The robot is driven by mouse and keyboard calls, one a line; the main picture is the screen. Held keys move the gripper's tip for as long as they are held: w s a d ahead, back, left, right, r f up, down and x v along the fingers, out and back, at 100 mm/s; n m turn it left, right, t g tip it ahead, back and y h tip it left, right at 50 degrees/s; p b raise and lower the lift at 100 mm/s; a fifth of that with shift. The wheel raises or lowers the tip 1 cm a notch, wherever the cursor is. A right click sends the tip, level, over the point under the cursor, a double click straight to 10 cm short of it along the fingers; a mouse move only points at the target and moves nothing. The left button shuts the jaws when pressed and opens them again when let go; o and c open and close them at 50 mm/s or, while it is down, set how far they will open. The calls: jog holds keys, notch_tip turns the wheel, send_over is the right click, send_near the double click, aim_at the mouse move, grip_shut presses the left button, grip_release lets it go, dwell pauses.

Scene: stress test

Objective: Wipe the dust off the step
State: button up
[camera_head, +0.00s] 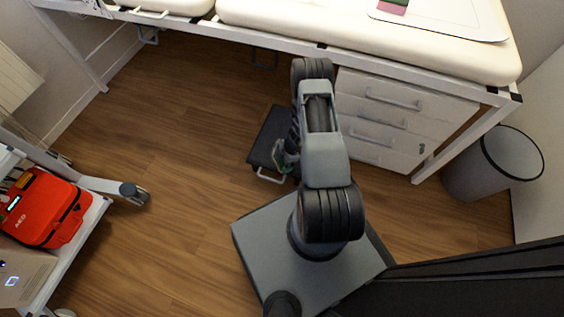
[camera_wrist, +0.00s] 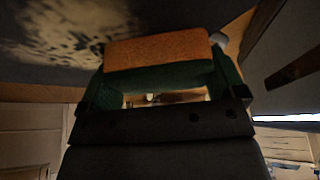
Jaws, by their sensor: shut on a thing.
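The step (camera_head: 264,138) is low with a dark top and a pale frame, on the floor in front of the couch. My arm hides its right part in the head view. In the wrist view its dark top (camera_wrist: 40,74) carries a pale, patchy layer of dust (camera_wrist: 72,28) at the upper left. My gripper (camera_head: 285,158) is over the near part of the step. It is shut on a sponge with an orange face (camera_wrist: 160,50) and a green layer. The sponge is right beside the dust in the wrist view. I cannot tell whether it touches the step.
The cream couch (camera_head: 290,22) and a white drawer unit (camera_head: 385,115) stand behind. A grey bin (camera_head: 492,168) is at the right. A shelf at the left holds a red AED case (camera_head: 45,208). The wooden floor (camera_head: 170,150) left of the step is clear.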

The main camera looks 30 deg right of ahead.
jog(key=shift+w+d, duration=0.9)
jog(key=shift+d, duration=0.1)
jog(key=shift+w+d+f+b, duration=0.2)
jog(key=shift+w+d+b, duration=0.65)
jog(key=shift+w+d, duration=0.75)
jog(key=shift+w+d+r+b, duration=0.15)
jog(key=shift+w+d+b, duration=0.45)
jog(key=shift+w+d, duration=0.35)
jog(key=shift+d, duration=0.15)
